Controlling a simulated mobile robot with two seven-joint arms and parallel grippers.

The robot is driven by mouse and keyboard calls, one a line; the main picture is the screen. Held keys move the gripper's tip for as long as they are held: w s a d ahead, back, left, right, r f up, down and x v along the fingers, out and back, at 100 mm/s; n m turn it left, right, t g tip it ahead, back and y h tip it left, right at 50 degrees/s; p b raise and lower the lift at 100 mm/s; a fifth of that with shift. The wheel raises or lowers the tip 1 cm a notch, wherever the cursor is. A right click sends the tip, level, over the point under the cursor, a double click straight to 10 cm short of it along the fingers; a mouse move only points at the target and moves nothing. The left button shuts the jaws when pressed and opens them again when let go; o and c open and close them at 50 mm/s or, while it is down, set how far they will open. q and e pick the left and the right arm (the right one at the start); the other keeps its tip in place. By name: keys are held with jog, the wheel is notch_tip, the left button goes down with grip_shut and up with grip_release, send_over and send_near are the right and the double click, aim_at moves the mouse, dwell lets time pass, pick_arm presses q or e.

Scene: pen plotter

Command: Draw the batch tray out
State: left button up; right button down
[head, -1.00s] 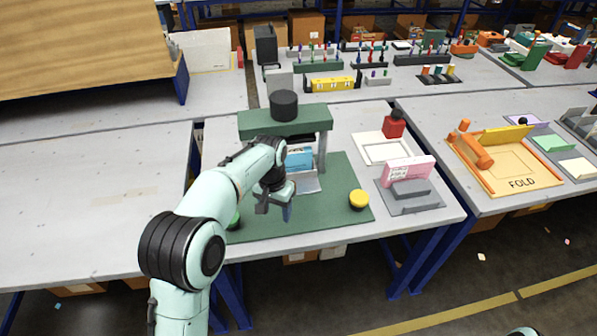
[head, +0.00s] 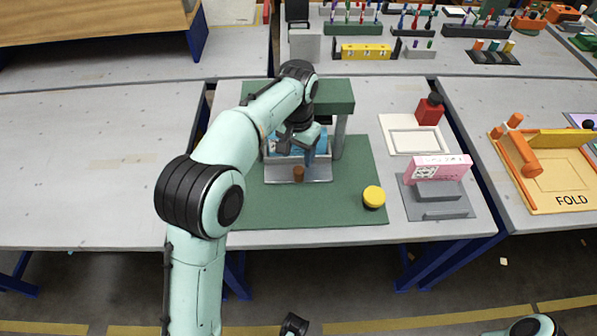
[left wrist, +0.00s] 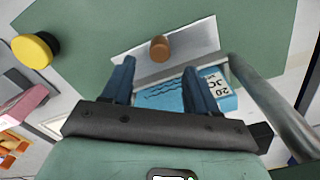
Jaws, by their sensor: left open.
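The batch tray (head: 320,174) is a light metal tray with a brown knob (head: 298,174) near its front. It lies at the front of the plotter, under the green crossbeam (head: 335,97). A blue box (head: 283,143) with printed lettering stands behind the tray's front part. My left gripper (head: 304,152) is open and empty above the tray. In the left wrist view its two fingers (left wrist: 160,72) point toward the tray (left wrist: 195,42), with the knob (left wrist: 159,48) beyond the fingertips and the blue box (left wrist: 165,97) partly between the fingers. My forearm hides part of the plotter's left side.
The plotter stands on a green mat (head: 270,212). A yellow button (head: 373,197) is at the mat's right. The table at left is clear.

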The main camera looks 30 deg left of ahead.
aim_at(298, 170)
pick_arm(q)
notch_tip(298, 170, down, 8)
jog(key=shift+f+b, duration=0.1)
jog(key=shift+b, duration=0.6)
jog(key=shift+c, duration=0.2)
grip_shut()
